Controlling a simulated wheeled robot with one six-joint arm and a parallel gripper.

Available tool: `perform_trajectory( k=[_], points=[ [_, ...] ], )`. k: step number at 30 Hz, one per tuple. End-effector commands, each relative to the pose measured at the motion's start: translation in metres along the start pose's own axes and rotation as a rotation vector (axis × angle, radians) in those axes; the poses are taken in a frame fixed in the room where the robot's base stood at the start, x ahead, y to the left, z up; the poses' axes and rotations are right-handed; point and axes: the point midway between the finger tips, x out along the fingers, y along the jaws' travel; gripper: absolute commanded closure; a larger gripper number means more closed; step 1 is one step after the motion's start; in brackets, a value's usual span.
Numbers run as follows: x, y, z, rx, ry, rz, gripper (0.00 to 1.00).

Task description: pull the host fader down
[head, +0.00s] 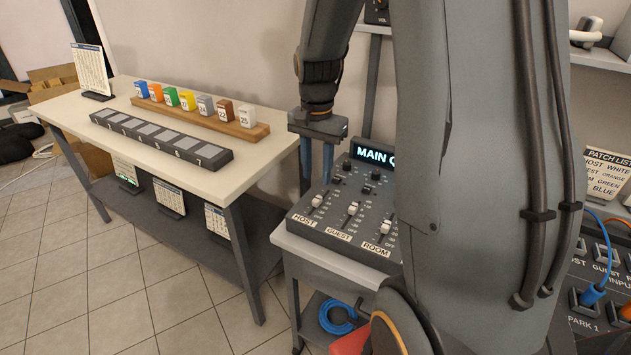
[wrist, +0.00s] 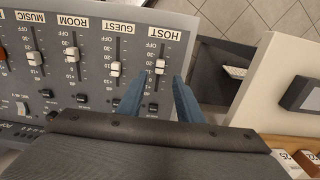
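The host fader's white cap (head: 317,201) sits in the leftmost labelled slot of the grey mixer panel (head: 330,222), above the HOST label. In the wrist view the host cap (wrist: 160,66) is part-way along its scale, short of the OFF mark beside the label. My gripper (head: 317,180) is over the panel's left side with its blue fingers pointing down. In the wrist view its fingers (wrist: 159,78) are spread apart, one on each side of the host slot, with nothing held. The cap shows in the gap near the fingertips; I cannot tell whether either finger touches it.
The guest fader (wrist: 116,69) is close beside one finger, with the room fader (wrist: 71,55) beyond it. A lit display (head: 373,155) stands behind the panel. A white-topped table (head: 190,178) with coloured blocks is to the left. A blue cable coil (head: 338,316) lies below.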

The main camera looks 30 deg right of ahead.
Motion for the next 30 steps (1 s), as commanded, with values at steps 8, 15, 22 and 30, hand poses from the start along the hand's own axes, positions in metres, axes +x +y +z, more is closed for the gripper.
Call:
perform_trajectory(
  k=[8, 15, 22, 30],
  points=[
    [0.031, 0.002, 0.0, 0.006, -0.004, 0.004, 0.67],
    [0.063, 0.001, 0.0, 0.005, -0.002, 0.002, 0.67],
    [0.077, 0.001, 0.0, 0.004, -0.001, 0.001, 0.67],
    [0.077, 0.0, 0.0, 0.004, 0.0, 0.0, 0.69]
  ],
)
